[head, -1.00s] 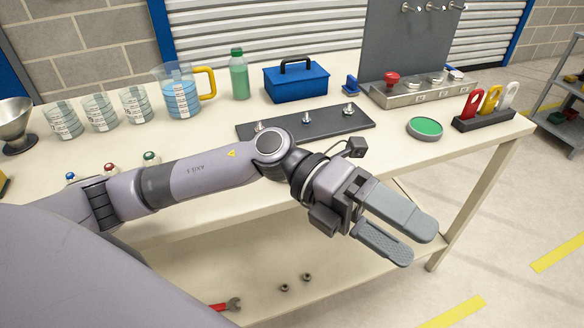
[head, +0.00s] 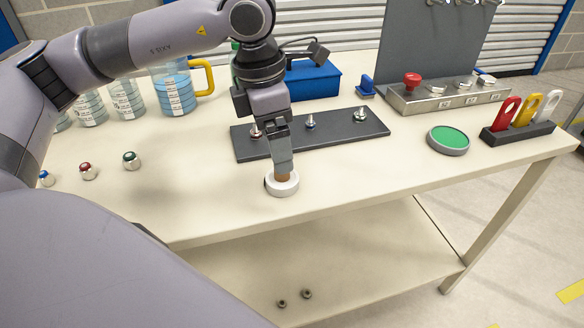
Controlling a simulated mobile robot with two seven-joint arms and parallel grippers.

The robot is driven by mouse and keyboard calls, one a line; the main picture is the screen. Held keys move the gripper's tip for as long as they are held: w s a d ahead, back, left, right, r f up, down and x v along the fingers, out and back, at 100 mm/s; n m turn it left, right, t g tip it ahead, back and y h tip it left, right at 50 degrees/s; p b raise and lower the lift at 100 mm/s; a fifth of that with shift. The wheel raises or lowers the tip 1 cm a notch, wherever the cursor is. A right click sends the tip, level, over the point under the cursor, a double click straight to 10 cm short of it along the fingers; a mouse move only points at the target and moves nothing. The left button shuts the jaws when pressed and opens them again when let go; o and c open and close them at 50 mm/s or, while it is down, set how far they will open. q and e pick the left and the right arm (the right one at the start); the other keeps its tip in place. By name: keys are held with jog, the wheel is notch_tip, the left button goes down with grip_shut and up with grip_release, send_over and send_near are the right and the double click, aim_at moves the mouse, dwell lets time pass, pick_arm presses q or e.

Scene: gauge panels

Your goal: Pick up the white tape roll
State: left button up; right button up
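The white tape roll (head: 283,189) lies flat near the front edge of the workbench, with a brown core showing in its middle. My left gripper (head: 283,170) points straight down over it, with the fingertips at the roll's core and overlapping it in the picture. The fingers are seen edge-on, so I cannot tell how far apart they are or whether they grip the roll. My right gripper is not in view.
A dark plate with studs (head: 338,126) lies just behind the roll. A green-topped round tin (head: 448,140) sits to the right. Capped nuts, including a green one (head: 131,160), stand to the left. The bench top (head: 370,165) is clear right of the roll.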

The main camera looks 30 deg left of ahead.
aim_at(287, 185)
pick_arm(q)
jog(key=f, duration=0.4)
jog(key=d+f, duration=0.1)
jog(key=f, duration=0.1)
jog(key=shift+w+f, duration=0.35)
jog(key=shift+f, duration=0.05)
jog(key=c, duration=1.1)
